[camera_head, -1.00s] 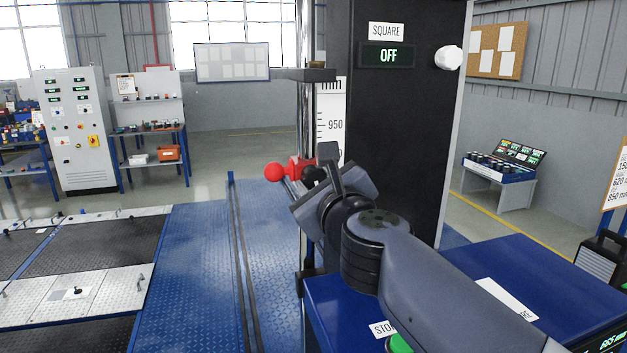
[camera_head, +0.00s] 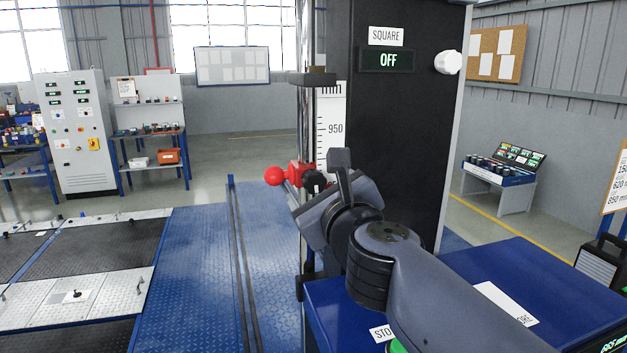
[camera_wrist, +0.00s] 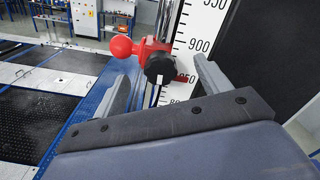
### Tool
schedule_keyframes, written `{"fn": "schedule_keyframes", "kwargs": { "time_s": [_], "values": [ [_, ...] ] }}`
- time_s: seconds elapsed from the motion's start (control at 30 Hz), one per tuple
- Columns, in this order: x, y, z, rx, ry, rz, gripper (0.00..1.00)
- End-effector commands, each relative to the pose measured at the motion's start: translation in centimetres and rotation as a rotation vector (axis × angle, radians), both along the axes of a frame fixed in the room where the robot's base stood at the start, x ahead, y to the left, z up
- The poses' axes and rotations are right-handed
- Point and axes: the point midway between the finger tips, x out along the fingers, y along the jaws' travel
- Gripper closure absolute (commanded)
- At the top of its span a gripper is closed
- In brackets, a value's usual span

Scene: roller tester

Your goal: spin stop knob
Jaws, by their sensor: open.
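A black knob with a white mark (camera_wrist: 160,67) sits on a red clamp on a vertical post, in front of a white millimetre scale (camera_wrist: 205,30). In the head view the black knob (camera_head: 314,181) shows beside the red clamp (camera_head: 296,171) and its red ball (camera_head: 275,176). The red ball also shows in the wrist view (camera_wrist: 121,47), left of the knob. My gripper (camera_wrist: 162,68) is open, with one finger on each side of the knob in the picture. I see no clear contact. In the head view my gripper (camera_head: 326,178) is partly hidden by its own body.
A black column (camera_head: 405,130) stands behind the scale, with an OFF display (camera_head: 388,60) and a white knob (camera_head: 447,62). A blue cabinet (camera_head: 480,265) is below my arm. Blue floor plates (camera_head: 200,270) lie to the left.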

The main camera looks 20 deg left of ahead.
Motion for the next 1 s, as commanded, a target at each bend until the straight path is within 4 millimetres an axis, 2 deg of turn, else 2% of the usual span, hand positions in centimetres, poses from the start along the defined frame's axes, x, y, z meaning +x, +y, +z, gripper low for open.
{"fn": "schedule_keyframes", "kwargs": {
  "time_s": [0.5, 1.0],
  "values": [
    [-3.4, -2.1, 0.0, 0.000, 0.001, 0.000, 0.28],
    [-3.4, -2.1, -0.1, 0.000, 0.001, 0.000, 0.28]
  ]
}}
